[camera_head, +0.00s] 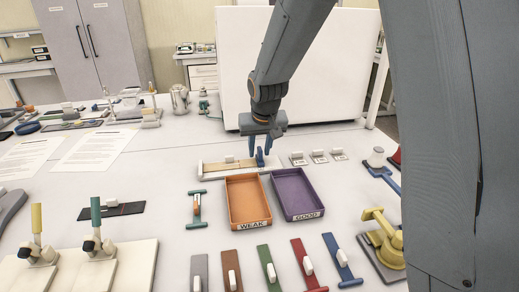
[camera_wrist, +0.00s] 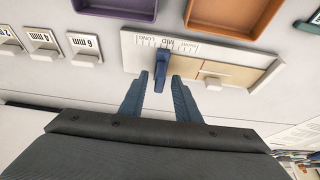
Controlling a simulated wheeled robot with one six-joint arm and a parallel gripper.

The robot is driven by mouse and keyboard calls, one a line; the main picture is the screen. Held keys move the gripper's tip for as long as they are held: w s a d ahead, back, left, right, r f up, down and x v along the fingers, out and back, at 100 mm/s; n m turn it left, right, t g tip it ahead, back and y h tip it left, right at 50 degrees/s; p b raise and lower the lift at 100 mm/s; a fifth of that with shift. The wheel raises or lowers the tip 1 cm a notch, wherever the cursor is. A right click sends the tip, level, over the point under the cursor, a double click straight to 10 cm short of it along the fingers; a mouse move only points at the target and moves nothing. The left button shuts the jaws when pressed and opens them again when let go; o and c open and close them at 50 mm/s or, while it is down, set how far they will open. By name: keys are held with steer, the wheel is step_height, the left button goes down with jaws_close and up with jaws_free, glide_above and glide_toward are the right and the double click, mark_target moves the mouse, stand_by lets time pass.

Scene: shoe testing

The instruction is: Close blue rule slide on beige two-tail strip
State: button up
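The blue rule slide (camera_wrist: 160,62) stands on the white rule board (camera_wrist: 131,55), close to the MID mark in the wrist view. The beige strip (camera_wrist: 232,73) lies on the same board, right of the slide there, with a pale knob (camera_wrist: 212,82) on it. A thin line splits the strip's length near the slide. In the head view the slide (camera_head: 260,157) is right of the strip (camera_head: 215,167). My gripper (camera_wrist: 159,98) is open, with its fingertips on either side of the slide's upright tab. Contact cannot be told.
The orange WEAK tray (camera_head: 232,222) and purple GOOD tray (camera_head: 318,214) sit just in front of the board. Small millimetre-marked blocks (camera_head: 318,157) stand to its right. A large white box (camera_head: 335,65) rises behind. Several coloured knobbed bars lie in front of the trays.

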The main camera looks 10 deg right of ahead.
mark_target(261, 164)
steer(key=b+v, duration=0.1)
steer(key=v, duration=0.6)
steer(key=shift+r, duration=0.4)
steer(key=shift+s, duration=0.2)
